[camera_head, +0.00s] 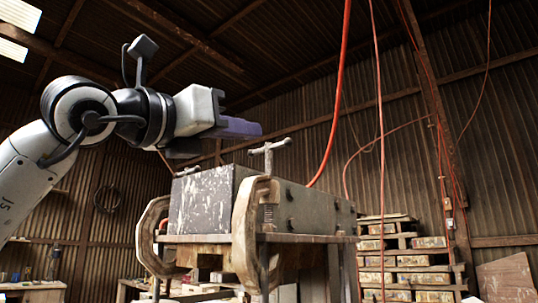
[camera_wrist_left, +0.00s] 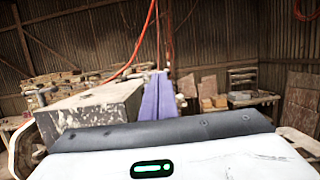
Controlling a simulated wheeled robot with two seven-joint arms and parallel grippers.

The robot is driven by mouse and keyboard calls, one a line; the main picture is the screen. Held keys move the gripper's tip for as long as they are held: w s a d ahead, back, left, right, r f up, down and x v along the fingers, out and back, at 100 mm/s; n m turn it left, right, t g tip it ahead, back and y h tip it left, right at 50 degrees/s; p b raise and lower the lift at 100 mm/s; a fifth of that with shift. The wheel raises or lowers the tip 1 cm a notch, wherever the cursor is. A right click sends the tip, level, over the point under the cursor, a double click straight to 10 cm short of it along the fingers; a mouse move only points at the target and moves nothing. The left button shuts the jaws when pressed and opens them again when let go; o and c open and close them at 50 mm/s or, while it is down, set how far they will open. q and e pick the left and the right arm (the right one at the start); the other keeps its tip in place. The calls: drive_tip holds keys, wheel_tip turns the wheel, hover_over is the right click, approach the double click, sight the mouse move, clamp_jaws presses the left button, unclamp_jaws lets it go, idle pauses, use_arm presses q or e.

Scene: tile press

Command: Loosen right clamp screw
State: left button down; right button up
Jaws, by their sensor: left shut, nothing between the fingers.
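The right clamp (camera_head: 247,225) is a rusty C-shaped frame on the near right of the press. Its screw (camera_head: 268,160) stands upright with a T-shaped handle on top. My left gripper (camera_head: 256,130) has purple fingers, shut and empty, held just above and left of the T-handle; they look apart from it. The fingers also show in the left wrist view (camera_wrist_left: 157,97), pointing away past the grey press block (camera_wrist_left: 100,104). The same block (camera_head: 203,198) shows in the head view. My right gripper is out of view.
A left clamp (camera_head: 147,235) grips the bench edge at the left. The block stands on a wooden bench top (camera_head: 200,239). Red hoses (camera_head: 334,100) hang behind. Stacked tile racks (camera_head: 415,262) stand at the back right. Space above the block is open.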

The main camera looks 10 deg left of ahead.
use_arm(q)
drive_tip(key=v, duration=0.2)
drive_tip(key=r+b+v, duration=0.1)
drive_tip(key=v, duration=0.1)
drive_tip(key=shift+s+a+b, duration=0.2)
drive_tip(key=shift+s+b, duration=0.1)
drive_tip(key=shift+s, duration=0.1)
drive_tip(key=shift+f, duration=0.1)
